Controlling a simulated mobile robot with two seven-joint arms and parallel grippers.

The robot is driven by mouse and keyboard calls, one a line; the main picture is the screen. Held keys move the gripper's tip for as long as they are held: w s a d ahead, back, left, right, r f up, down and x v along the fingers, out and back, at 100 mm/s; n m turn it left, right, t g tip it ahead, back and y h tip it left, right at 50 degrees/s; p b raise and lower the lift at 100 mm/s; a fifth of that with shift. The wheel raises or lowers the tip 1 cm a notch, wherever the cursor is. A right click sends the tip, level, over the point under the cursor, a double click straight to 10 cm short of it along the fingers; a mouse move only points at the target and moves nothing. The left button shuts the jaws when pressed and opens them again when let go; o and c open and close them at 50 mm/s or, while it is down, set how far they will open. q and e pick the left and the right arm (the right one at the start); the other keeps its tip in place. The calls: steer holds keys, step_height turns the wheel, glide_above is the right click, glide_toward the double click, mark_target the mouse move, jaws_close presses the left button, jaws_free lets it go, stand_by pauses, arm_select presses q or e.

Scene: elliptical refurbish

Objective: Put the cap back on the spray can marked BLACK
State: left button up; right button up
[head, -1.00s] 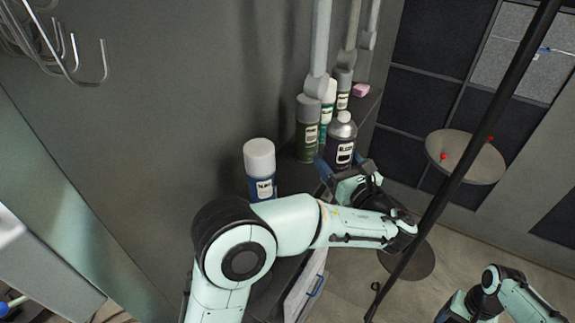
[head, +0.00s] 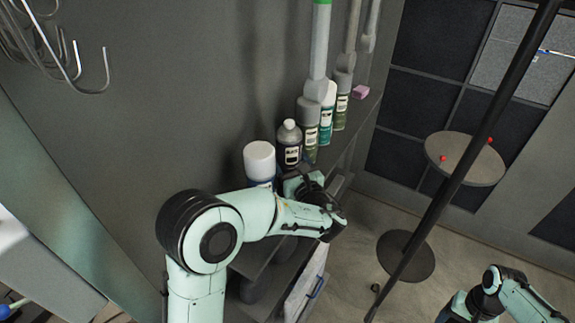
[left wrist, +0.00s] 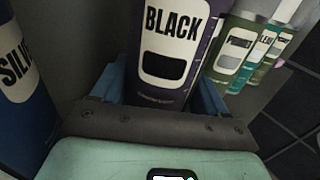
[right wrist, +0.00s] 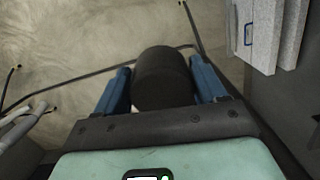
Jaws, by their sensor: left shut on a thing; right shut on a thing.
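The spray can marked BLACK (head: 290,154) stands upright, with its silver top and nozzle bare, in the head view. Its label reads BLACK in the left wrist view (left wrist: 172,50). My left gripper (left wrist: 163,85) is shut on this can, with its blue fingers on either side. A dark cylindrical cap (right wrist: 162,82) shows in the right wrist view. My right gripper (right wrist: 160,78) is shut on the cap, low above the floor area. In the head view only part of my right arm shows at the bottom right, and the cap cannot be seen.
A white-capped blue SILVER can (head: 259,160) stands just left of the BLACK can. Several other cans, including a grey-capped green one (head: 308,120), stand right along the wall shelf. A pink block (head: 360,92) lies beyond them.

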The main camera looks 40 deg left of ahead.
arm_select(q)
steer(key=shift+a+f, duration=0.2)
steer(key=shift+f, duration=0.35)
arm_select(e)
steer(key=shift+w+r, duration=0.1)
steer(key=shift+r, duration=0.1)
steer(key=shift+f, duration=0.1)
arm_select(q)
steer(key=shift+f, duration=0.2)
steer(key=o, duration=1)
arm_select(e)
steer(key=shift+f, duration=0.15)
